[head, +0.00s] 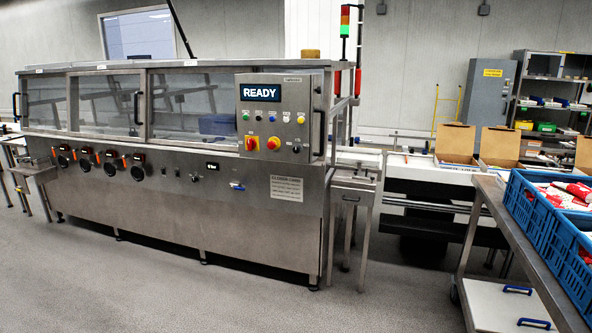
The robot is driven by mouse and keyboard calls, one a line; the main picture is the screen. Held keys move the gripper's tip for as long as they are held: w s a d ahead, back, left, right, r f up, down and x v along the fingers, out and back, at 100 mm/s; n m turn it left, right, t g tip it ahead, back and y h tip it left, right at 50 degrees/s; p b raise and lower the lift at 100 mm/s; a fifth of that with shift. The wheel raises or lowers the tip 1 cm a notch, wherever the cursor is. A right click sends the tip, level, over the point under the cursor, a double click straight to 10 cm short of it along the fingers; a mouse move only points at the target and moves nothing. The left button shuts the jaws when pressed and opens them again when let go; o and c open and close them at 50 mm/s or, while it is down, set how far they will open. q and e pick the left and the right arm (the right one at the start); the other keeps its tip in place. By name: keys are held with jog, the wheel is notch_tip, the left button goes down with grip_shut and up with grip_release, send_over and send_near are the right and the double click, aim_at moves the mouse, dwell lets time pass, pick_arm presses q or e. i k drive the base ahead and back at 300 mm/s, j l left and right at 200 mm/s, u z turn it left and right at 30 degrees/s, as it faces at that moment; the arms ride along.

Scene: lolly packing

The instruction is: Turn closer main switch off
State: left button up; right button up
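The long stainless steel machine (200,205) stands across the left and middle of the head view. Its control panel (279,105) has a lit display (260,92) that reads READY. Low on the panel are two red-on-yellow controls, a left one (251,143) and a right one (273,143). A small dark knob (296,149) sits right of them. Which of these is the main switch, and its position, are too small to tell. Neither of my grippers is in view.
Open grey floor (150,290) lies in front of the machine. A metal table (500,222) with blue crates (541,218) stands at the right. Open cardboard boxes (455,143) stand behind it. A signal tower (345,22) rises behind the panel.

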aim_at(250, 143)
jog(key=i+l+u, duration=0.2)
jog(key=i, duration=0.25)
jog(key=i+l+u, duration=0.2)
jog(key=i, duration=0.25)
jog(key=i+l+z, duration=0.1)
jog(key=i+z, duration=0.2)
jog(key=i, duration=0.3)
jog(key=i+z, duration=0.35)
jog(key=i, duration=0.2)
